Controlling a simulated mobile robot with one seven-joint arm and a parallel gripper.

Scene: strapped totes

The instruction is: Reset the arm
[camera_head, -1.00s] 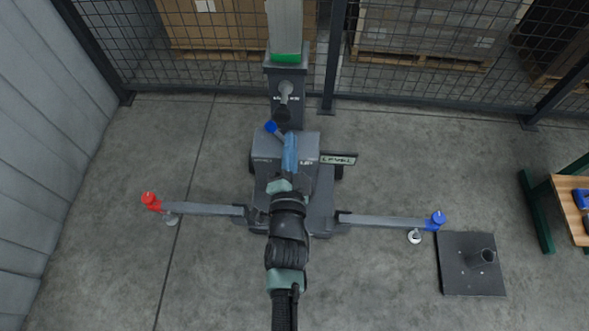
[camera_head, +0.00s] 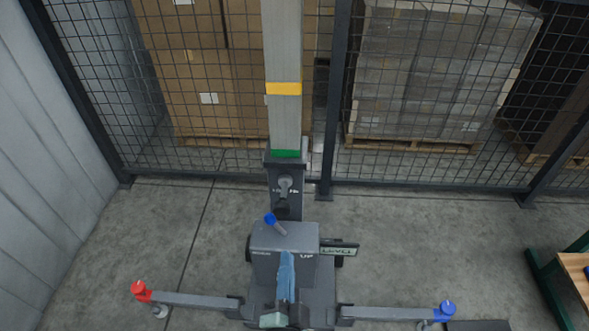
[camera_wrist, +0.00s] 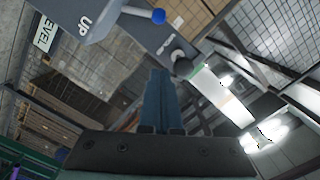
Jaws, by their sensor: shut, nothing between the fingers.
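My gripper (camera_head: 286,262) is at the bottom middle of the head view, in front of the grey box of the mast machine (camera_head: 262,238). Its blue fingers point up the picture and look shut and empty. In the wrist view the fingers (camera_wrist: 160,80) lie side by side, together, with nothing between them. A blue-knobbed lever (camera_head: 271,219) on the grey box stands just beyond the fingers; its blue knob also shows in the wrist view (camera_wrist: 158,16). The rest of my arm is mostly below the head view.
The machine's mast (camera_head: 285,120) has green and yellow bands. Its side legs end in a red knob (camera_head: 139,289) and a blue knob (camera_head: 447,309). A "LEVEL" sign (camera_head: 339,249) sits at right. Mesh fencing (camera_head: 230,170) stands behind; a bench (camera_head: 577,270) is at right.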

